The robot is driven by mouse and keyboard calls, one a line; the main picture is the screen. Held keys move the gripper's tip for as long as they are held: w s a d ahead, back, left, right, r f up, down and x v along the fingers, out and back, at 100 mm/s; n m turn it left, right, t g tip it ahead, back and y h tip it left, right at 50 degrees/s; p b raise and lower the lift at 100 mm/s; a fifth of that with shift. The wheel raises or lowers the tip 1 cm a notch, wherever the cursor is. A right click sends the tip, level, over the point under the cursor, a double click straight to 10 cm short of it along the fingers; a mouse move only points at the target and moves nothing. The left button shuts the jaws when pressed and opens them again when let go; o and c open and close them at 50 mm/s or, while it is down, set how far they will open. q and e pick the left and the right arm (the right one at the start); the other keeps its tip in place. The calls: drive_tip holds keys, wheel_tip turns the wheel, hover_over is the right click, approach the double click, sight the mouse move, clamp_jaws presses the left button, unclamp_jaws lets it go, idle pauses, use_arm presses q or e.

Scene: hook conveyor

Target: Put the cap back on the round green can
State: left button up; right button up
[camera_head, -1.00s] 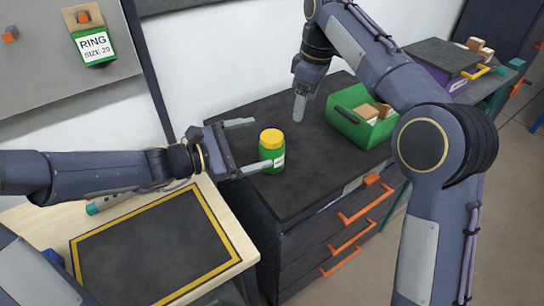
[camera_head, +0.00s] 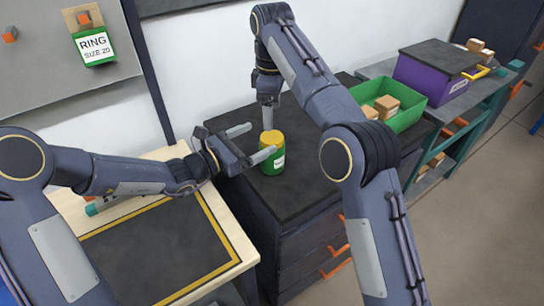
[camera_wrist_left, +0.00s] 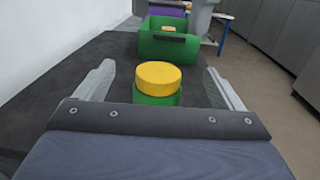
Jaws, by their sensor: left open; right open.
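The round green can (camera_head: 272,164) stands upright on the dark cabinet top, with a white label on its side. The yellow cap (camera_head: 271,137) sits on top of the can; I cannot tell whether it is fully seated. The cap (camera_wrist_left: 158,76) and can (camera_wrist_left: 157,100) also show in the left wrist view. My left gripper (camera_head: 251,143) is open, its fingers pointing at the can, one on either side of it and apart from it. My right gripper (camera_head: 267,109) is open, pointing down just behind and above the cap; its finger gap is hard to see.
A green bin (camera_head: 408,119) with wooden blocks stands to the right on the cabinet, partly behind my right arm. A purple box (camera_head: 425,80) with a dark lid is farther right. A table with a yellow-bordered dark mat (camera_head: 150,255) is at the lower left.

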use_arm(q)
wheel_tip(320, 180, down, 7)
drive_tip(key=shift+r, duration=0.1)
drive_tip(key=x, duration=0.7)
drive_tip(key=shift+w+d, duration=0.15)
drive_tip(key=shift+d, duration=0.05)
drive_tip(key=shift+c, duration=0.4)
drive_tip(key=c, duration=1.7)
clamp_jaws()
use_arm(e)
drive_tip(key=shift+m, duration=0.6)
drive_tip(key=m, duration=0.3)
